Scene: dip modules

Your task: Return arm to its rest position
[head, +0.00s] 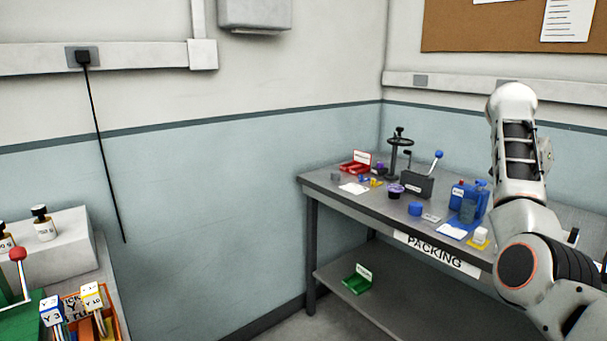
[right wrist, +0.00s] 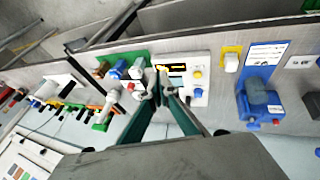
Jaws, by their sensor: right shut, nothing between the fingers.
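My right arm (head: 520,215) rises at the right of the head view, in front of the packing table's right part. Its gripper cannot be made out there. In the right wrist view my right gripper (right wrist: 160,88) shows as two dark green fingers that meet at the tips. It is shut with nothing held. Beyond the fingertips lies a light panel (right wrist: 195,72) with a small display and coloured buttons; whether the tips touch anything there is hard to tell. My left gripper is in neither view.
The packing table (head: 330,185) holds a hand press (head: 398,150), a red bin (head: 358,162), a blue holder (head: 466,200) and small parts. A green bin (head: 358,279) sits on its lower shelf. A second bench (head: 50,245) with an orange bin stands at left. Between them is open space.

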